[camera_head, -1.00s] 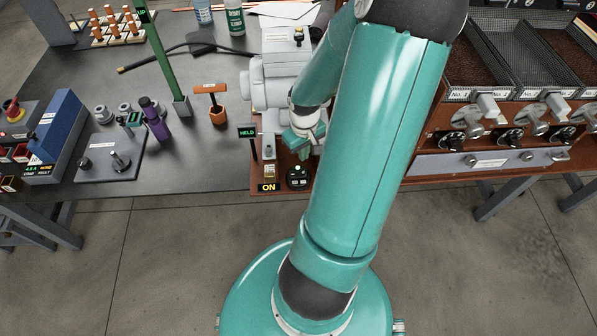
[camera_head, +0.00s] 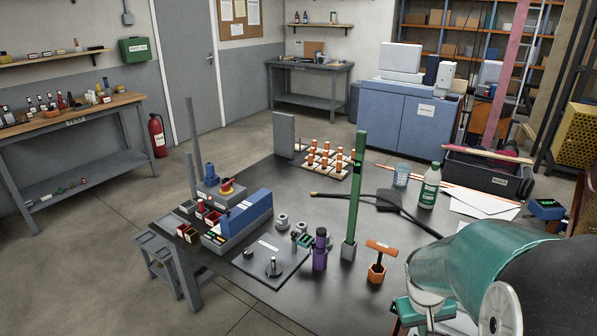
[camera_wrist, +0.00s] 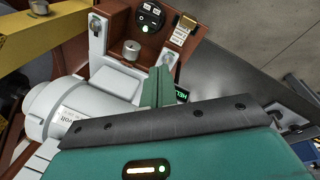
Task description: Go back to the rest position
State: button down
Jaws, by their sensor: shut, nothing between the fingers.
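My gripper (camera_wrist: 159,78) shows in the wrist view with its two green fingers together and nothing between them. It is above or beside the grey motor-like machine (camera_wrist: 72,108) and its brown base (camera_wrist: 118,45); I cannot tell whether it touches them. A small dark sign with green letters (camera_wrist: 182,95) shows just past the fingers, partly hidden. In the head view my teal arm fills the lower right corner, and the fingertips cannot be made out there.
A round black dial (camera_wrist: 149,17) sits on the base. Floor (camera_head: 110,230) is open at left.

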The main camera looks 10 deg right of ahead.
jog(key=s+a+r+n+t+y, duration=0.1)
jog(key=a+r+t, duration=0.1)
jog(key=a+r, duration=0.6)
jog(key=s+a+r+n+t+y, duration=0.1)
jog(key=s+a+r+t, duration=0.1)
jog(key=a+r, duration=0.7)
jog(key=a+t, duration=0.1)
jog(key=a, duration=0.4)
jog(key=shift+a+r+n+t+y, duration=0.2)
jog(key=shift+a+n+t+y, duration=0.05)
jog(key=shift+n+t+y, duration=0.05)
